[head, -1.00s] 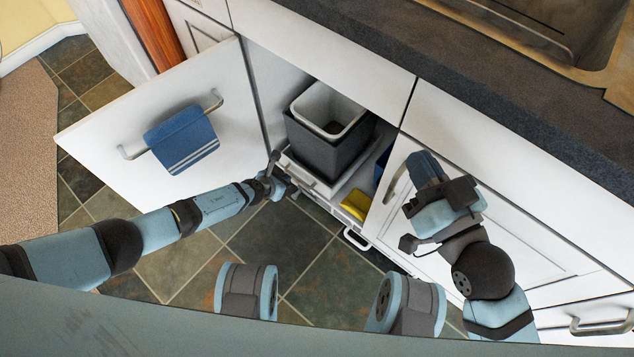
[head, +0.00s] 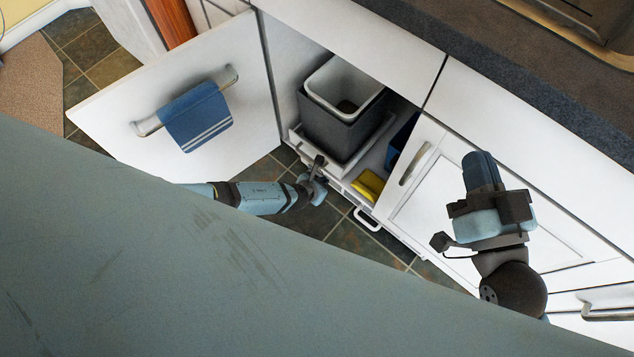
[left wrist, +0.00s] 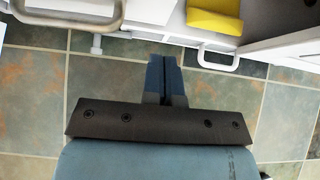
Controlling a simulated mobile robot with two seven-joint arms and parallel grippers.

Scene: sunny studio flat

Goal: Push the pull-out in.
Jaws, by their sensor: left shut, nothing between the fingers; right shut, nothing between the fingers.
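The pull-out (head: 335,182) is a white tray standing partly out of the open cabinet. It carries a dark grey bin (head: 338,128) with a white liner, a blue container (head: 402,143) and a yellow item (head: 369,185). Its white handle (head: 368,220) at the front also shows in the left wrist view (left wrist: 218,66). My left gripper (head: 318,165) is near the tray's front left side; contact cannot be told. In the left wrist view its fingers (left wrist: 165,75) are shut and empty over the floor. My right gripper (head: 480,168) is shut and empty in front of the closed right door.
The left cabinet door (head: 110,115) stands open, with a blue towel (head: 197,115) on its handle. The right door (head: 440,205) is closed. A dark countertop (head: 520,90) runs above. Tiled floor (head: 345,245) is bare below the pull-out.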

